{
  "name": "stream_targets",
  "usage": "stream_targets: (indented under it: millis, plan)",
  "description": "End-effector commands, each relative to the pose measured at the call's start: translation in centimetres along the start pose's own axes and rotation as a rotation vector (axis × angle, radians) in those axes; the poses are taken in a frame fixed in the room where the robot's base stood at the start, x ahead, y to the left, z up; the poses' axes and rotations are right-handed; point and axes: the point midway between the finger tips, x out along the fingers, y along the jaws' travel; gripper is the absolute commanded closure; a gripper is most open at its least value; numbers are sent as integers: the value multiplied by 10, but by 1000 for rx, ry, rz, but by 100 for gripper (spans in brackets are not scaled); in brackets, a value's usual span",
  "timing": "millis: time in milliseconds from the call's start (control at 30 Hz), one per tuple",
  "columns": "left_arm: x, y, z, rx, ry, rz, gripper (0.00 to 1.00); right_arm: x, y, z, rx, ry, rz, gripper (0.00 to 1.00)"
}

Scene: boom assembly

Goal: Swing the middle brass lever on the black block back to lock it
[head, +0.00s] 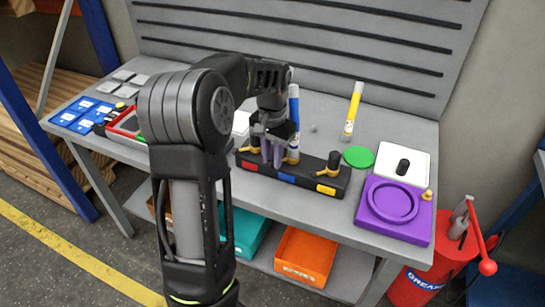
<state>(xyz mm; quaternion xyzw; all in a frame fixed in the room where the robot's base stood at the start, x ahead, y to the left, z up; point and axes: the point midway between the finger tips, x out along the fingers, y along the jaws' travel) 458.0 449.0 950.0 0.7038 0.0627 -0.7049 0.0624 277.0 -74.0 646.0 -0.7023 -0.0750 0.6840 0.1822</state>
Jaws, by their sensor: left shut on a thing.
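The black block (306,181) lies along the front of the grey table, with red, blue and yellow labels on its front. A blue and white tube (294,104) stands upright at its middle position. The middle brass lever (291,159) shows at the tube's foot, partly hidden by my gripper. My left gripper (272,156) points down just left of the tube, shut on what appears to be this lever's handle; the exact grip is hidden. The left brass lever (249,149) and the right brass lever (324,173) show at either side. My right gripper is out of view.
A yellow tube (354,108) stands behind the block. A green disc (358,157), a white plate (416,168) and a purple tray (373,221) lie to the right. Blue cards (84,115) and a red tray (121,129) are left. A red grease drum (440,259) stands at the right.

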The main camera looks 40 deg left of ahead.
Motion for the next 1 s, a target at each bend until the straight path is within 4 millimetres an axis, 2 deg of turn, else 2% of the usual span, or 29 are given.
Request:
stream_targets:
  millis: [233,267,500,833,1000]
  plan:
    - [-4,-2,-4,-4,16,-4,100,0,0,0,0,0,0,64]
    - [-4,-2,-4,-4,16,-4,78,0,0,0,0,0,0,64]
    - [-2,0,-3,-2,10,-2,58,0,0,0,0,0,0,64]
    - [-3,0,-2,-1,5,0,57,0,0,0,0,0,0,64]
    - [-19,0,-2,-2,7,0,57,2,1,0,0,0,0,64]
